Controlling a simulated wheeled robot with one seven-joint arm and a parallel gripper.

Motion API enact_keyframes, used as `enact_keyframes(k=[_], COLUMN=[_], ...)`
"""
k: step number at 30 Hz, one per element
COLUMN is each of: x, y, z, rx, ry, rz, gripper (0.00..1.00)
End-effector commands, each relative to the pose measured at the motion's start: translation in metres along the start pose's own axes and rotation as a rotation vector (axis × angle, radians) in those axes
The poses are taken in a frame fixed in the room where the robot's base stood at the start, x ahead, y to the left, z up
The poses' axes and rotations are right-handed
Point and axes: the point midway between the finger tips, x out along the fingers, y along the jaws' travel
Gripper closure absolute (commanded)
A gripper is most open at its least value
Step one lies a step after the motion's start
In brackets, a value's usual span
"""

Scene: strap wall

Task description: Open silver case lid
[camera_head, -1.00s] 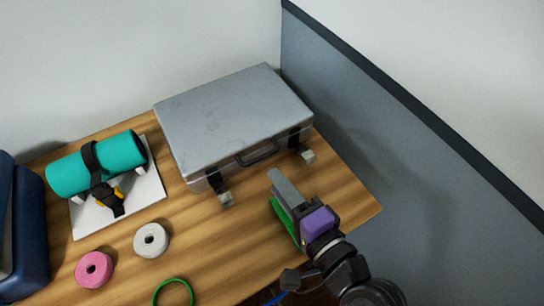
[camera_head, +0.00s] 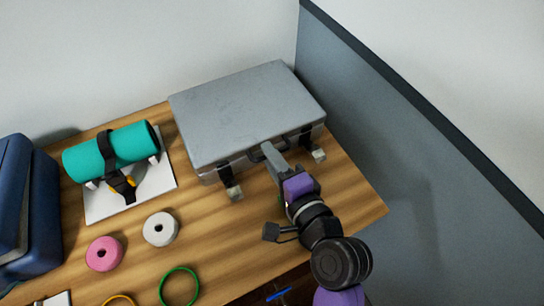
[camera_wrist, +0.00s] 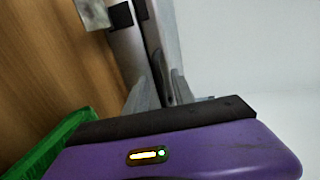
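The silver case (camera_head: 245,105) lies at the back of the wooden table with its lid (camera_head: 240,100) down flat. Two black latches with pale end blocks (camera_head: 235,192) (camera_head: 319,155) stick out from its front. My gripper (camera_head: 270,153) is at the middle of the case's front edge, covering most of the handle. In the wrist view, my gripper's grey fingertips (camera_wrist: 162,92) stand apart, with the case's front edge and seam (camera_wrist: 145,40) just beyond them. I see nothing held between them. Whether a finger touches the lid I cannot tell.
Left of the case, a teal roll (camera_head: 110,152) is strapped on a white board (camera_head: 130,195). White (camera_head: 161,229) and pink (camera_head: 104,253) tape rolls and a green ring (camera_head: 180,286) lie in front. A grey partition (camera_head: 400,140) stands right. A green object (camera_wrist: 50,145) lies under my gripper.

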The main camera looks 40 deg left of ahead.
Motion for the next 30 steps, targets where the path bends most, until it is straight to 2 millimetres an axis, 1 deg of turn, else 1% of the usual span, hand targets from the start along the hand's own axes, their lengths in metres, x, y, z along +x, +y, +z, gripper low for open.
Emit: enact_keyframes(k=[1, 4, 5, 30], x=[-0.0001, -0.0002, -0.0002, -0.0005], y=[0.0, 0.0, 0.0, 0.0004], z=[-0.0001, -0.0001, -0.0001, -0.0005], rx=[0.0, 0.0, 0.0, 0.0], ry=[0.0, 0.0, 0.0, 0.001], rz=[0.0, 0.0, 0.0, 0.001], gripper=[0.79, 0.99, 1.0, 1.0])
